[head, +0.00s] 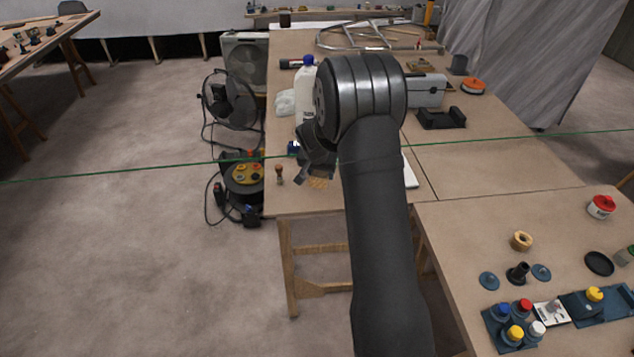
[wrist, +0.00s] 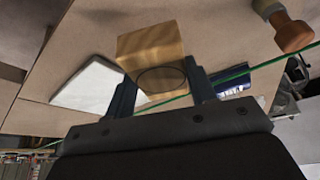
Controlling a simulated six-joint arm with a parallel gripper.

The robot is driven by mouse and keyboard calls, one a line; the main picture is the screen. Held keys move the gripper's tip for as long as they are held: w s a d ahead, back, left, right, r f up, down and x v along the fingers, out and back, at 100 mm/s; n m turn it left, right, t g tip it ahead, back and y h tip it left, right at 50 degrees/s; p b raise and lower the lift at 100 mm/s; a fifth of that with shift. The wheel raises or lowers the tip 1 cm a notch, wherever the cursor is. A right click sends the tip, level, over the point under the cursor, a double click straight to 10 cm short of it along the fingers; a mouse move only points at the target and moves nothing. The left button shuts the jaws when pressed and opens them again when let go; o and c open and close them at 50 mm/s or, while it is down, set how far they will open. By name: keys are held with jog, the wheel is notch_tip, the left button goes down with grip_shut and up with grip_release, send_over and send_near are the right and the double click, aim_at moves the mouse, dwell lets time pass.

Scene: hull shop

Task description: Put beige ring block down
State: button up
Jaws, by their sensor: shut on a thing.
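The beige ring block (wrist: 152,47), a wood-toned block with a dark circle outlined on its face, is between the two fingers of my gripper (wrist: 160,88) in the wrist view. The fingers are shut on its sides. In the head view my gripper (head: 317,160) is over the near left part of the long bench, and a beige patch of the block (head: 318,183) shows just below it. My arm hides part of this area. I cannot tell whether the block touches the bench top.
A small wooden-handled object (head: 279,174) stands near the bench's left edge; it also shows in the wrist view (wrist: 290,30). A white flat item (wrist: 90,86) lies beside the block. A white bottle (head: 306,90) stands behind my gripper. A green line crosses the view.

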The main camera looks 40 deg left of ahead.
aim_at(317, 190)
jog(key=shift+s+a+f, duration=0.15)
jog(key=shift+a+f, duration=0.25)
jog(key=shift+a, duration=0.15)
jog(key=shift+f, duration=1.95)
jog(key=shift+f, duration=0.15)
jog(key=o, duration=1)
jog(key=v, duration=1.2)
